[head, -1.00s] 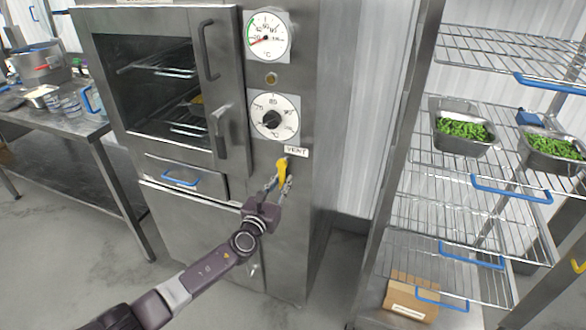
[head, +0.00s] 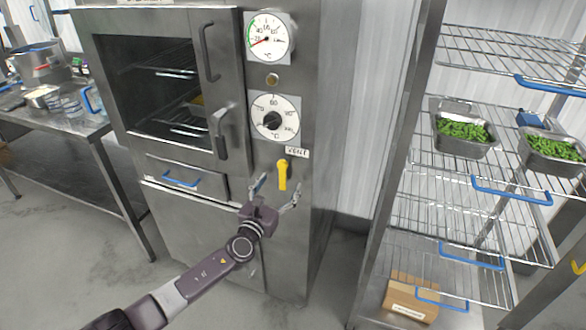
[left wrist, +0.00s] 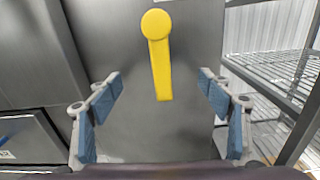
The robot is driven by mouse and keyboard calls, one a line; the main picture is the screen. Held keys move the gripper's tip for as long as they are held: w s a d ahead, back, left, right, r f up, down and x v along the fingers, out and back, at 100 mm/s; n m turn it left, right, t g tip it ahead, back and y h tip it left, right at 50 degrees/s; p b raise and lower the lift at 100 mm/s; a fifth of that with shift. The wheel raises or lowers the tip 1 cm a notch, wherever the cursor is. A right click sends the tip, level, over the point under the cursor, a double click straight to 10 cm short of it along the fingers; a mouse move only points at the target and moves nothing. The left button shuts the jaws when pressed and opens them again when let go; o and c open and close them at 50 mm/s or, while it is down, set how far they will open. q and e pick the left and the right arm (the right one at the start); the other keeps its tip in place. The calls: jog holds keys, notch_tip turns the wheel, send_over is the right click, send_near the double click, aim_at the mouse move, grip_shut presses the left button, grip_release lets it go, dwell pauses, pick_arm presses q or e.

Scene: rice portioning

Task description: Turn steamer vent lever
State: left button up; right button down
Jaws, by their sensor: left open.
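The yellow vent lever (head: 282,174) is on the front of the steel steamer (head: 190,217), just below the VENT label (head: 297,152). It hangs almost straight down from its round pivot. My left gripper (head: 275,190) is open just below and in front of the lever, with a finger to either side. In the left wrist view the lever (left wrist: 160,68) stands between the two spread, blue-padded fingers (left wrist: 161,105), apart from both. My right gripper is not in view.
Above the lever are a dial knob (head: 272,120) and a temperature gauge (head: 267,38). A wire rack (head: 450,215) with trays of green beans (head: 462,148) stands to the right. A steel table (head: 60,135) is at the left.

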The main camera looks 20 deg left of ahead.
pick_arm(q)
jog(key=s+p, duration=0.1)
jog(key=s, duration=0.2)
jog(key=shift+s+a+r, duration=0.1)
jog(key=shift+s, duration=0.3)
jog(key=shift+s+p, duration=0.3)
jog(key=shift+s, duration=1.2)
